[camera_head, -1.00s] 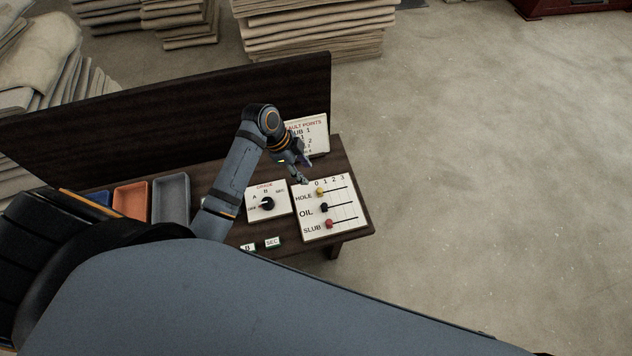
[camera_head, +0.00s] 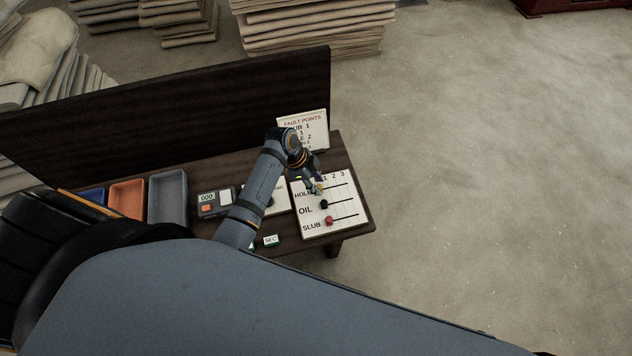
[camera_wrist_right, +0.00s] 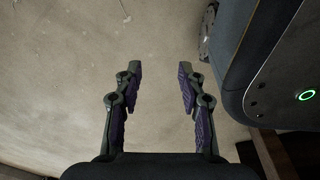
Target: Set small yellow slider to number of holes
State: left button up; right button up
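The white slider board (camera_head: 350,222) lies at the right end of the dark table, with rows HOLE, OIL and SLUB and columns numbered up to 3. My left gripper (camera_head: 315,187) is over the HOLE row near its left end and covers the yellow slider knob there; whether its fingers are open or shut is too small to tell. The black OIL knob (camera_head: 324,204) and the red SLUB knob (camera_head: 329,221) sit at the left of their slots. My right gripper (camera_wrist_right: 158,80) is open and empty above bare floor in the right wrist view.
A FAULT POINTS card (camera_head: 312,127) stands behind the board. The grade dial panel is mostly behind my left arm. A counter device (camera_head: 207,207), a grey tray (camera_head: 168,198), an orange tray (camera_head: 128,199) and a SEC block (camera_head: 271,240) are on the table.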

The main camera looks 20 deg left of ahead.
aim_at(340, 186)
pick_arm(q)
grip_shut()
jog(key=shift+w+d, duration=0.1)
jog(key=w+d, duration=0.1)
jog(key=w+d+p, duration=0.1)
jog(key=d, duration=0.1)
jog(key=w+d, duration=0.1)
jog(key=shift+w+d, duration=0.1)
jog(key=shift+d, duration=0.3)
jog(key=shift+o, duration=1.6)
grip_release()
pick_arm(e)
jog(key=shift+s+r, duration=0.15)
jog(key=shift+s, duration=1.1)
pick_arm(q)
jog(key=w+v, duration=0.1)
jog(key=v, duration=1.1)
jog(key=shift+s, duration=0.45)
